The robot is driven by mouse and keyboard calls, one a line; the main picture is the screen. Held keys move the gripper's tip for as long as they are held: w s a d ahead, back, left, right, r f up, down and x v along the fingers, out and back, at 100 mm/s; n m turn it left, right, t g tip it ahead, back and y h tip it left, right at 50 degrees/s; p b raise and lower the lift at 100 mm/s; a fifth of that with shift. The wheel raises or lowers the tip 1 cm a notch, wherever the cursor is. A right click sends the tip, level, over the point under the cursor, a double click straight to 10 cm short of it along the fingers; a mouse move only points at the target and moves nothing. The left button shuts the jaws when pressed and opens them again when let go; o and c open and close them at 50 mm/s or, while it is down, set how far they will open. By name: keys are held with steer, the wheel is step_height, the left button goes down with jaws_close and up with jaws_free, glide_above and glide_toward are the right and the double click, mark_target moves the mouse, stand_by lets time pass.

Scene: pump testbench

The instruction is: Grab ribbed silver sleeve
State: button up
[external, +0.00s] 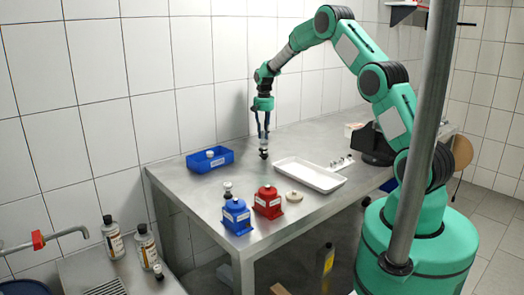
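My gripper (263,138) points straight down over the table, between the blue bin and the white tray. A small silver-and-dark piece (263,153) is right at its fingertips, at or just above the tabletop. It may be the ribbed silver sleeve, but ribs are too small to make out. I cannot tell whether the fingers are closed on it or only around it. Several small silvery parts (342,162) stand by the right end of the tray, also too small to identify.
A blue bin (196,166) holding a white-topped piece stands left on the metal table (190,205). A white tray (306,184) lies at centre right. A blue housing (237,217) with a silver-and-black fitting (227,190), a red housing (268,203) and a beige disc (294,197) stand near the front.

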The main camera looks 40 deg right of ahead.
jaws_close()
steer(key=shift+r+p, duration=0.6)
steer(key=shift+r, duration=1.25)
steer(key=s+a+r+p, duration=0.1)
steer(key=s+a, duration=0.1)
steer(key=s, duration=1.3)
steer(key=shift+s+a+r+p, duration=0.15)
steer(key=shift+s+p, duration=0.25)
